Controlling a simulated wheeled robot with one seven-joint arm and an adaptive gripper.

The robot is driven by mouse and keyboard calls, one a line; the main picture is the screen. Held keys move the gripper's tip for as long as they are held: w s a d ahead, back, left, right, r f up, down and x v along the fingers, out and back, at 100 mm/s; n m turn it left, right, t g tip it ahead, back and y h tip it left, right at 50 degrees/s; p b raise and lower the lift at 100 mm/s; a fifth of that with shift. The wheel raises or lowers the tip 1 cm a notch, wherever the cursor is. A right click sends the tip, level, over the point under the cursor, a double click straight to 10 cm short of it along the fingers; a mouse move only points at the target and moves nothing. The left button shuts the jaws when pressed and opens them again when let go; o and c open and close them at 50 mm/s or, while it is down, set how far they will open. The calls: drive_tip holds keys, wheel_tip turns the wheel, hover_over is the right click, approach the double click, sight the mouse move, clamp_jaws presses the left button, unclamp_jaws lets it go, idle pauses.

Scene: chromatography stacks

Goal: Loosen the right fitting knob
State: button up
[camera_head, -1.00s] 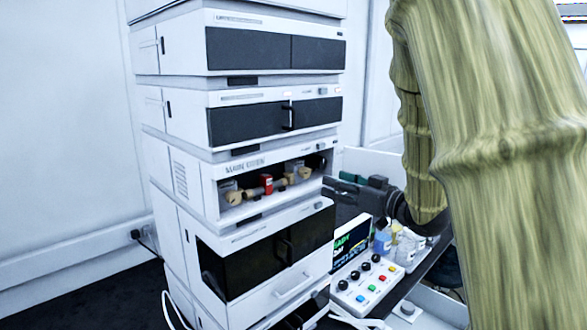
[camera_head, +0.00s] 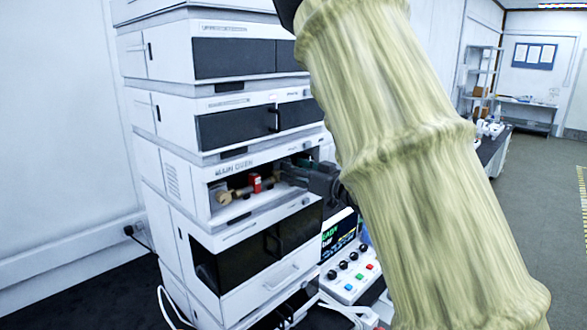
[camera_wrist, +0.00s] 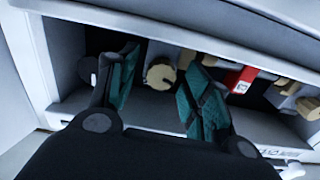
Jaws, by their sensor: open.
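The round tan fitting knob (camera_wrist: 160,75) shows in the wrist view inside the open bay, between my two green finger pads and apart from both. My gripper (camera_wrist: 158,68) is open and empty, its fingers spread to either side of the knob. In the head view, my gripper (camera_head: 290,170) reaches into the right end of the bay and hides the right knob there. The left tan knob (camera_head: 223,197) stays visible at the bay's left. A red block (camera_head: 255,184) sits between them on the brass-coloured line; it also shows in the wrist view (camera_wrist: 241,79).
The bay is a recess in a white instrument stack (camera_head: 172,190), with panels close above and below. A control box (camera_head: 348,278) with knobs and coloured buttons stands below right. A display (camera_head: 338,233) stands behind it.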

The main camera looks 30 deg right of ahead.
drive_tip(key=shift+s+r, duration=0.3)
drive_tip(key=shift+s, duration=0.2)
drive_tip(key=shift+w+f, duration=0.5)
drive_tip(key=shift+w, duration=0.3)
drive_tip(key=shift+c, duration=0.6)
drive_tip(key=shift+w, duration=0.1)
drive_tip(key=c, duration=0.3)
drive_tip(key=shift+s+r, duration=0.15)
drive_tip(key=shift+s, duration=0.1)
drive_tip(key=c, duration=0.6)
drive_tip(key=shift+r+n+b, duration=0.1)
drive_tip(key=shift+n+b, duration=1.7)
drive_tip(key=shift+b, duration=0.55)
drive_tip(key=shift+a+n+b, duration=0.1)
drive_tip(key=shift+n+b, duration=2.2)
drive_tip(key=shift+b, duration=0.55)
